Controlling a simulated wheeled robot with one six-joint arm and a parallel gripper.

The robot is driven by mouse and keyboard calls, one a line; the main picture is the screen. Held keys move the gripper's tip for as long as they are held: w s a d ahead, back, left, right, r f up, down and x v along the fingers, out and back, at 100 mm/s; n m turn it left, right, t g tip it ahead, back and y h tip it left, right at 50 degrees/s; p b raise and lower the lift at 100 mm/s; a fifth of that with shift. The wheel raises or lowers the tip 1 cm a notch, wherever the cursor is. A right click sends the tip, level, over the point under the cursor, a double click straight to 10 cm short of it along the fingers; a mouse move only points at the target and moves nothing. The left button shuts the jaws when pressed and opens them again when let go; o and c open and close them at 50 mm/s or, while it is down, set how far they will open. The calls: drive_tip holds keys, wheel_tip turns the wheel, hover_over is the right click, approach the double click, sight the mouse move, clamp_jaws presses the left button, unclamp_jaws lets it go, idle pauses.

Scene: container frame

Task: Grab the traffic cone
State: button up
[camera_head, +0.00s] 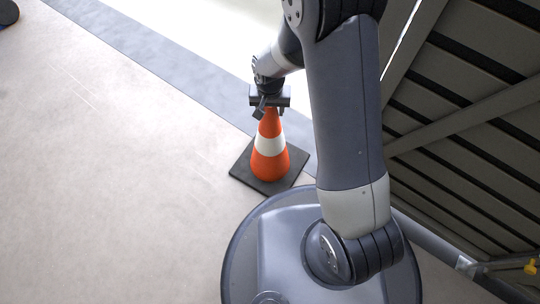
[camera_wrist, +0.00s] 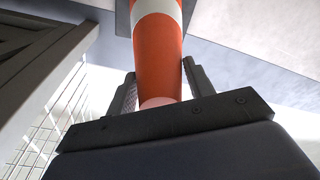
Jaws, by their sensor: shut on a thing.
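The traffic cone (camera_head: 270,163) is orange with a white band and stands upright on its dark square base (camera_head: 250,178) on the floor. My gripper (camera_head: 268,108) is at the top of the cone, with its jaws shut around the tip. In the wrist view, the cone (camera_wrist: 160,50) passes between the two fingers of my gripper (camera_wrist: 162,88), and its rounded tip lies close to the palm. Part of the tip is hidden by the gripper in the head view.
A slatted container panel (camera_head: 470,120) stands close on the right. A grey strip (camera_head: 170,65) crosses the floor behind the cone. A small yellow thing (camera_head: 531,267) shows at the lower right edge.

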clamp_jaws()
drive_tip(key=shift+r, duration=0.1)
idle(0.3)
